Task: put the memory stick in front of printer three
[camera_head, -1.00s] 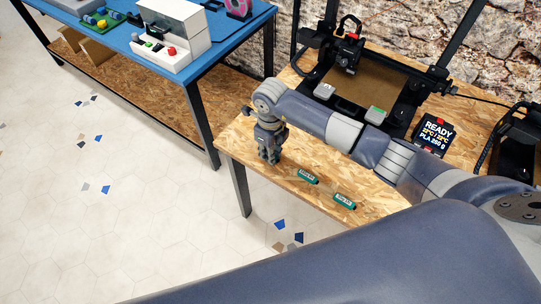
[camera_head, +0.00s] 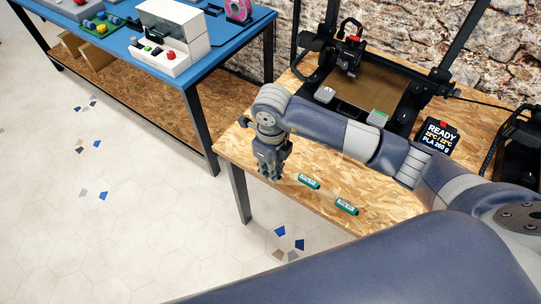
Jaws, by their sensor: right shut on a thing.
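My right gripper (camera_head: 271,174) is over the front left part of the wooden table, its fingers pointing down. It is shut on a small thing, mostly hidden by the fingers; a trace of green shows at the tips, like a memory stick. Two green memory sticks lie on the table to its right, a nearer-left one (camera_head: 309,181) and one further right (camera_head: 346,206); their labels are too small to read. A black printer (camera_head: 370,85) with a brown bed stands behind my right arm. I cannot tell its number. My left gripper is not in view.
A display (camera_head: 437,136) reading READY and PLA 260 g stands right of the printer. Another black printer (camera_head: 515,150) is cut off at the right edge. A blue table (camera_head: 115,45) with a white machine (camera_head: 172,38) stands at the left, across a gap.

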